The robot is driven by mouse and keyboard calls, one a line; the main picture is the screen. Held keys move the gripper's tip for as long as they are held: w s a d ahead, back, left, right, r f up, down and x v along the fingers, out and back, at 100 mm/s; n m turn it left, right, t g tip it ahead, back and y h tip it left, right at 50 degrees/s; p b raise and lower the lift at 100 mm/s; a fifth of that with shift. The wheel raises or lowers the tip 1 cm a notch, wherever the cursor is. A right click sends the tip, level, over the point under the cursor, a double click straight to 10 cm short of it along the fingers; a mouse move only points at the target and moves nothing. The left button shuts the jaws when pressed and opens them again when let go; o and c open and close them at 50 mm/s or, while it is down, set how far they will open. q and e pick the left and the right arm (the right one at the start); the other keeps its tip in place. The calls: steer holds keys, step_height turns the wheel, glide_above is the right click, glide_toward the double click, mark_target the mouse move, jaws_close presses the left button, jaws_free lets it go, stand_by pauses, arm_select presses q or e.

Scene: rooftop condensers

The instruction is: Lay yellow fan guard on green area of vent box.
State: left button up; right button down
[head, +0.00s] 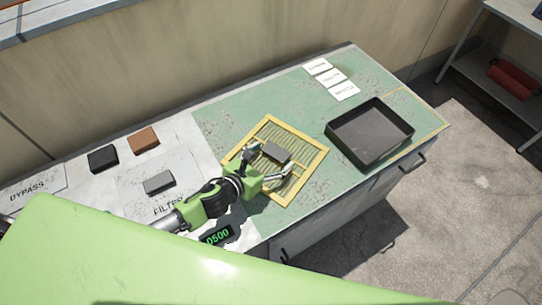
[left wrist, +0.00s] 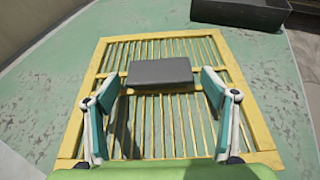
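The yellow fan guard (head: 303,187), a slatted square frame, lies on the green area (head: 245,105) of the vent box top, its left corner close to the pale area's border. It also fills the middle of the left wrist view (left wrist: 250,92). A dark grey block (head: 277,152) rests on the guard's slats; it shows in the left wrist view (left wrist: 160,72). My left gripper (head: 266,165) is over the guard, open, with its fingers (left wrist: 158,85) spread wider than the block and gaps on both sides. My right gripper is not in view.
A black tray (head: 341,130) stands right of the guard. White cards (head: 331,77) lie behind. A black block (head: 103,159), a brown block (head: 144,141) and a grey block (head: 159,183) sit on the pale left area. A green-digit display (head: 217,237) is near the front edge.

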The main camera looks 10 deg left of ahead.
arm_select(q)
steer(key=shift+r, duration=0.15)
steer(key=v, duration=1.1)
steer(key=shift+s+a+b, duration=0.1)
steer(key=shift+b, duration=0.25)
steer(key=shift+s+a+r, duration=0.15)
steer(key=shift+s, duration=0.2)
